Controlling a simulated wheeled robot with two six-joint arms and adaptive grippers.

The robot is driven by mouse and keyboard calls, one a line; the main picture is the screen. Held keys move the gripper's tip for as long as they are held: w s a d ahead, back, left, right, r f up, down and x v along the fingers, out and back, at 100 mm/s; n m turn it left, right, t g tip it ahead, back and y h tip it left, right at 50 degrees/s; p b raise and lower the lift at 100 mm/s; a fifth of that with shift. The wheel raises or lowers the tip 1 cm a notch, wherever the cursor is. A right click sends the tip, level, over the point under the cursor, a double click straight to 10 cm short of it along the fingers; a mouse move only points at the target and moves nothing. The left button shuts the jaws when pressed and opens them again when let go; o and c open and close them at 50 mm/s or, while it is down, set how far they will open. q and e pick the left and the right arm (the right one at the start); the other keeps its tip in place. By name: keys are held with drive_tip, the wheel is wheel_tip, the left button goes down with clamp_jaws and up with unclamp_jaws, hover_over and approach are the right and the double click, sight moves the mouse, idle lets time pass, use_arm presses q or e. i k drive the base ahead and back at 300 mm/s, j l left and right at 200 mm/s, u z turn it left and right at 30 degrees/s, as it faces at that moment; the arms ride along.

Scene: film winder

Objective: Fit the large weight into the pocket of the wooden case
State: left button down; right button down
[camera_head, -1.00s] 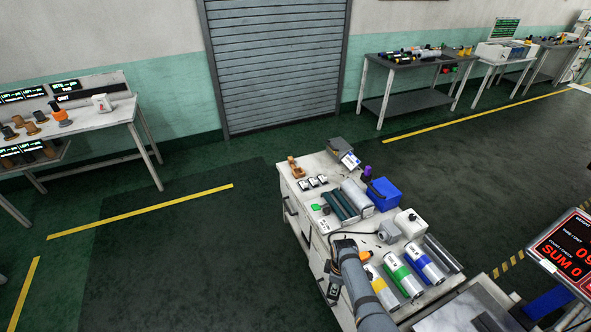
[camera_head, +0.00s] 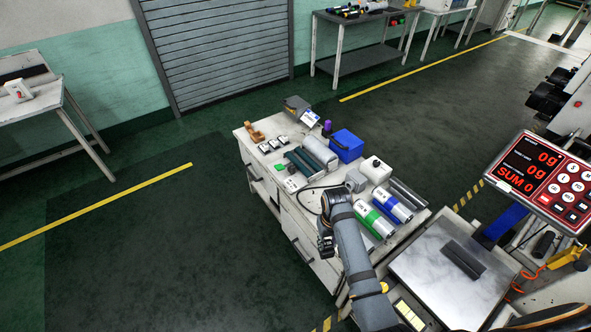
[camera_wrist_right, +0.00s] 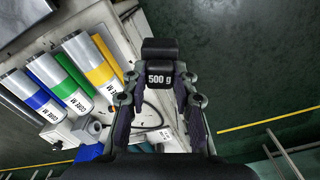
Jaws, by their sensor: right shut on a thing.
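My right gripper (camera_head: 326,240) comes in on the arm from the bottom of the head view and hangs beside the left edge of the cart. In the right wrist view it is shut on a black weight (camera_wrist_right: 158,74) marked "500 g", with a finger on each side. The weight is held in the air, with the dark floor behind it. A small orange-brown wooden piece, apparently the wooden case (camera_head: 253,134), sits at the far left corner of the cart top. Its pocket is too small to make out. My left gripper is not seen.
The cart top (camera_head: 291,203) holds dark rollers (camera_head: 306,162), a blue box (camera_head: 346,146), a white bottle (camera_head: 375,170) and cylinders with green (camera_head: 375,220) and blue (camera_head: 391,206) bands. A scale plate (camera_head: 450,260) and red display (camera_head: 540,180) stand at right. Floor left of the cart is clear.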

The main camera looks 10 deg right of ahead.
sight(257, 139)
drive_tip(key=i+j+z, duration=0.1)
drive_tip(key=i+j, duration=0.15)
drive_tip(key=i, duration=0.2)
drive_tip(key=i+j, duration=0.3)
drive_tip(key=i, duration=0.15)
drive_tip(key=i+j+z, duration=0.15)
drive_tip(key=i, duration=0.3)
drive_tip(key=j, duration=0.1)
